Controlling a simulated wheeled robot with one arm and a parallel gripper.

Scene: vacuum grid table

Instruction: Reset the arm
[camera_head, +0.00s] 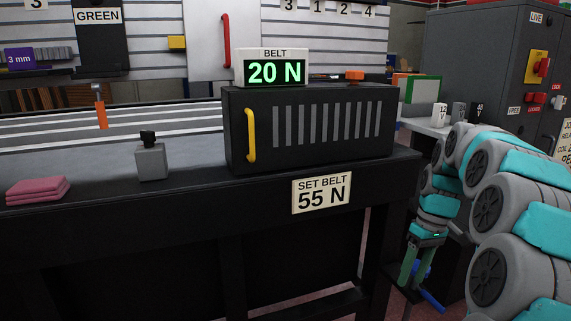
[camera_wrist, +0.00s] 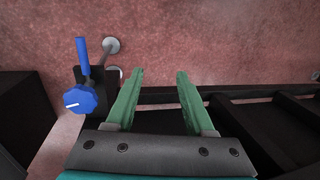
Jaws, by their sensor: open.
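My gripper (camera_head: 411,272) hangs pointing down at the right of the table in the head view, below the level of the tabletop. In the wrist view its two green fingers (camera_wrist: 158,80) are apart with nothing between them. My teal and grey arm (camera_head: 500,200) fills the right side of the head view. A blue knob with a blue lever (camera_wrist: 80,95) is left of the fingers in the wrist view, apart from them. Part of this blue piece (camera_head: 430,298) shows behind and beside the gripper in the head view.
A black table (camera_head: 130,235) carries a black vented box with a yellow handle (camera_head: 250,135), a display reading 20 N (camera_head: 275,72), a grey block (camera_head: 151,162) and pink cloths (camera_head: 38,190). A sign reads SET BELT 55 N (camera_head: 321,193). Grey cabinets (camera_head: 480,60) stand at the right.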

